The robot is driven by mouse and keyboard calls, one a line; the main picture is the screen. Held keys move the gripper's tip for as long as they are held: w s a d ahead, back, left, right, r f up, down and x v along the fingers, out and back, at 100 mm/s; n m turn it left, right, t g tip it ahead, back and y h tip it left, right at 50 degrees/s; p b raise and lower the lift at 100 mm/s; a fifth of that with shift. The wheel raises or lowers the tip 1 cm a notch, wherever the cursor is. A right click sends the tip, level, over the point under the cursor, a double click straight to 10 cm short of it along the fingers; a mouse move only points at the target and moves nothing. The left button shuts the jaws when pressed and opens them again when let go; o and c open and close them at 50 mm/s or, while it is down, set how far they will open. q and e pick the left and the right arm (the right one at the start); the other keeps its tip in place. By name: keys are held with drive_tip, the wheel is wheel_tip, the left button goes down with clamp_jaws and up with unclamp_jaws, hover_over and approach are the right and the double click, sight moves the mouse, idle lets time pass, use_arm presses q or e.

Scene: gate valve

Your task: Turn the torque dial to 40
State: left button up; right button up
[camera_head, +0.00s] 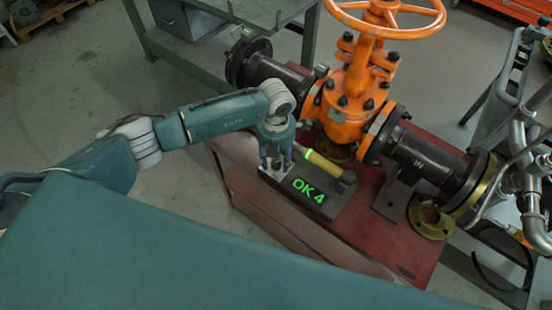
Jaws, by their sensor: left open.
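The torque device is a dark grey block (325,205) on the red bench, with a lit green display (308,191) that appears to read "OK 4". A yellow cylindrical handle (324,164) with a bright green ring lies along its back side. My left gripper (275,168) points down at the left end of the block, its jaws open. A small light-coloured part shows at its fingertips; I cannot tell whether the fingers touch it. The dial itself is not clearly visible, probably hidden by the gripper. My right gripper is out of view.
The orange gate valve (349,98) with its handwheel and dark flanged pipe (428,155) stands right behind the device. A brass flange ring (431,220) lies on the red bench (375,240). Silver pipes (516,150) stand at the right.

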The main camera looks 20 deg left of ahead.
use_arm(q)
clamp_jaws()
drive_tip(key=n, duration=0.3)
drive_tip(key=shift+n, duration=0.3)
drive_tip(key=n, duration=0.5)
idle(0.3)
drive_tip(key=shift+n, duration=0.3)
unclamp_jaws()
